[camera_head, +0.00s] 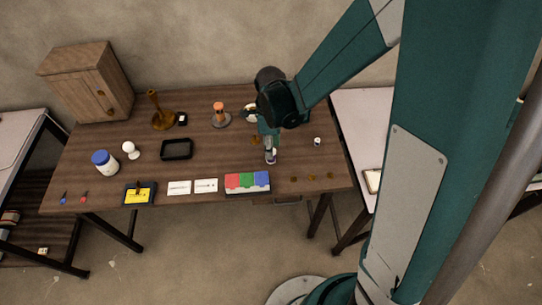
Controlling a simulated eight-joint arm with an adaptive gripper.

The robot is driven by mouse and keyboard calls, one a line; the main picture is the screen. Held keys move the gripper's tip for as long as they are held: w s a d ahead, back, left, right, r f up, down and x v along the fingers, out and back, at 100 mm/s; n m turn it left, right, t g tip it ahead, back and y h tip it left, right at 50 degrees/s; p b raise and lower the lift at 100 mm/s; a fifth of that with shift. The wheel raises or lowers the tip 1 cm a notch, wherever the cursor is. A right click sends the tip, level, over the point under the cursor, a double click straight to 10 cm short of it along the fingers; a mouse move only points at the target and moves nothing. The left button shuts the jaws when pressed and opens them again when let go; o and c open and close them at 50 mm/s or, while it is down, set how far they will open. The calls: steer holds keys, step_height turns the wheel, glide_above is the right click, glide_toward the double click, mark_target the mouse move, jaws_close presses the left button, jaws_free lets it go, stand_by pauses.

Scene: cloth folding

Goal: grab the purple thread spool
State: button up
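My gripper (270,152) points down over the right part of the brown wooden table (225,155). A small spool with a purplish tint and a pale edge (271,161) shows right at the gripper's fingertips. The fingers hide part of it. The view is too small to tell whether the fingers are closed on it or only around it, and whether it touches the table.
A small white spool-like item (317,141) is to the right. An orange-topped item (219,114) and a black tray (177,149) are to the left. A wooden cabinet (88,82) stands back left.

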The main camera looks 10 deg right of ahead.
steer(key=shift+f+b, duration=0.35)
steer(key=shift+f, duration=1.8)
steer(key=c, duration=0.5)
